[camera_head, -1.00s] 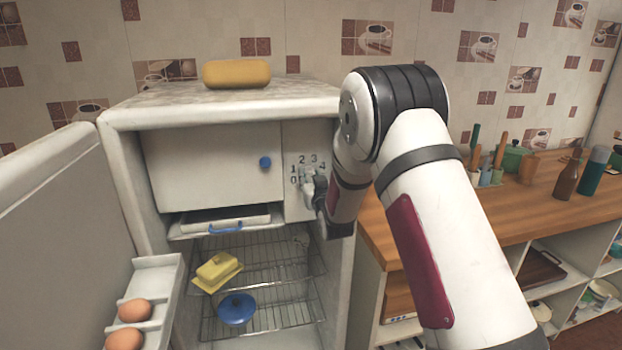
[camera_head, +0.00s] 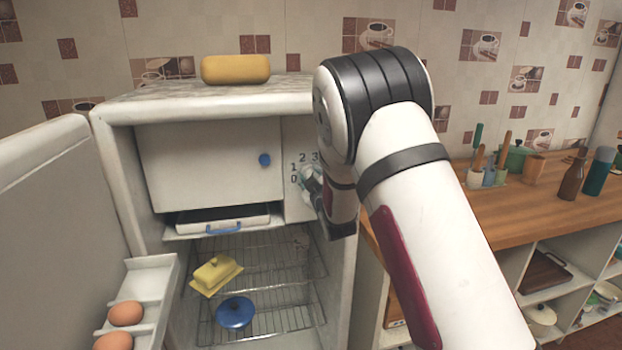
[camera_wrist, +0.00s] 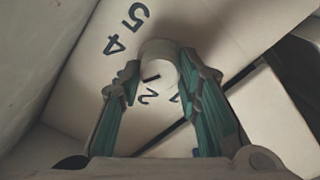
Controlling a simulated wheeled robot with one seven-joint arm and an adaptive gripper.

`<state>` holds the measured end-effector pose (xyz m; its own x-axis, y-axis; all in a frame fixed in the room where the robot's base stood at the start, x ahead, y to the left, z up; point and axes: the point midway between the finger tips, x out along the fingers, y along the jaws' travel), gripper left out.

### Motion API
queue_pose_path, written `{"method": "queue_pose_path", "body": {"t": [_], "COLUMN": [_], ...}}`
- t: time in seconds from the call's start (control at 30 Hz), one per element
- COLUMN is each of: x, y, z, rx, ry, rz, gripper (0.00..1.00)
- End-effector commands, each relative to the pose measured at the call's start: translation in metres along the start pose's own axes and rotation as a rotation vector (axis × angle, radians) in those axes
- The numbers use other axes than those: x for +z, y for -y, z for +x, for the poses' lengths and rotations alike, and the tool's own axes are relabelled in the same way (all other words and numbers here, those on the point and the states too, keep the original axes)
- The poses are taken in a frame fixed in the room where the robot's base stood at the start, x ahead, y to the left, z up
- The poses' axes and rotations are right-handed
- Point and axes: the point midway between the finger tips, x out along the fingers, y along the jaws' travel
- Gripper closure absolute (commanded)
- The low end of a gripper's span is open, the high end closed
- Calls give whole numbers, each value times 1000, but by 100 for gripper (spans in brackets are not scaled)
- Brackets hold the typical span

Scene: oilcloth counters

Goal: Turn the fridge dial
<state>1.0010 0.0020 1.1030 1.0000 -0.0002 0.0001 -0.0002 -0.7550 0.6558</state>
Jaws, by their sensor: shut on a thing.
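The fridge dial is a pale round knob (camera_wrist: 158,50) on the white control panel inside the open fridge. In the wrist view it sits between the two teal-padded fingers of my gripper (camera_wrist: 158,70), which is shut on it. Black numerals surround it; 4 and 5 show clearly at the upper left, others are partly covered. In the head view my gripper (camera_head: 313,188) is at the panel, right of the freezer door, and hides most of the dial; 0, 1, 2 and 3 show beside it. Which numeral the dial points to cannot be told.
The fridge door (camera_head: 55,215) stands open at left, with eggs (camera_head: 125,313) in its rack. The freezer door (camera_head: 210,165) is shut. A yellow butter dish (camera_head: 215,273) and a blue lid (camera_head: 235,312) are on wire shelves. A yellow loaf-shaped object (camera_head: 235,69) lies on top. A wooden counter (camera_head: 500,220) adjoins at right.

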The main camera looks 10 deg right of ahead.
Motion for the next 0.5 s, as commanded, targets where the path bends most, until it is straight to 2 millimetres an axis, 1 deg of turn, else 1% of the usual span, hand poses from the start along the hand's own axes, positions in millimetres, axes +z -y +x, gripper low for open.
{"method": "queue_pose_path", "body": {"t": [0.2,0.5], "x": [0,0], "y": [1,1], "z": [0,0], "rx": [-2,-2], "ry": [0,0], "rz": [-57,-72], "gripper": [97,97]}}
